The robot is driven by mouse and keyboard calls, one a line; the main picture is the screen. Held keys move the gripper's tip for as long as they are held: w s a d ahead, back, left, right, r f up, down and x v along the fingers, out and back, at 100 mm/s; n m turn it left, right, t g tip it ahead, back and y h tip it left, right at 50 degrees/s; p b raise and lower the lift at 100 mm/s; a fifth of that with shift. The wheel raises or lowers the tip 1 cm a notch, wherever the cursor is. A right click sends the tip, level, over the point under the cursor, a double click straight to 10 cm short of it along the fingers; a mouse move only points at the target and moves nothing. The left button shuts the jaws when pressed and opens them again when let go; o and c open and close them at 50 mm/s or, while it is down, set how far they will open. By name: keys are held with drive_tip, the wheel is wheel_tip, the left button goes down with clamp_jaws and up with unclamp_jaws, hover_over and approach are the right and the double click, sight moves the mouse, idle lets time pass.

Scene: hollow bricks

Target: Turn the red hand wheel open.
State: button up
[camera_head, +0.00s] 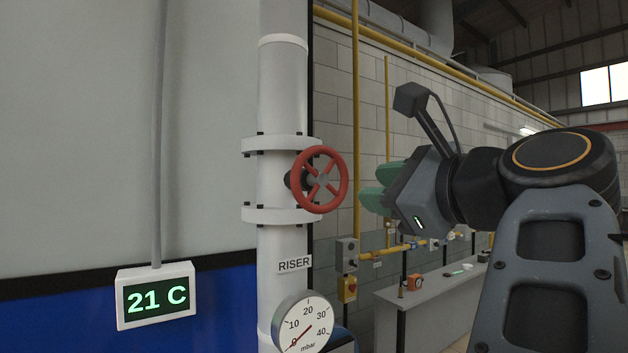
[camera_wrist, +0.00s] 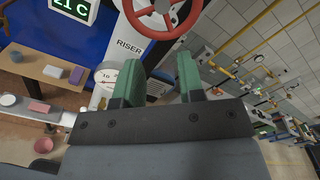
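The red hand wheel (camera_head: 321,180) has a round rim with spokes and sits on a valve on the white riser pipe (camera_head: 284,90). Its lower part also shows at the top of the wrist view (camera_wrist: 170,30). My gripper (camera_head: 371,186) is just right of the wheel in the head view, with a small gap between them. In the wrist view its two green fingers (camera_wrist: 158,63) stand apart with nothing between them, and the wheel lies beyond their tips.
A round mbar gauge (camera_head: 304,325) and a RISER label (camera_head: 294,264) are on the pipe below the wheel. A 21 C display (camera_head: 156,296) hangs at left. Yellow pipes (camera_head: 355,120) run along the block wall, and a grey bench (camera_head: 430,293) stands behind.

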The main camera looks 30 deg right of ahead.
sight(324, 180)
drive_tip(key=w+p, duration=0.1)
drive_tip(key=w, duration=0.3)
drive_tip(key=w+a+p, duration=0.1)
drive_tip(key=w, duration=0.3)
drive_tip(key=w+a+r+p, duration=0.1)
drive_tip(key=w, duration=0.4)
idle(0.4)
drive_tip(key=c, duration=0.6)
drive_tip(key=shift+c, duration=0.2)
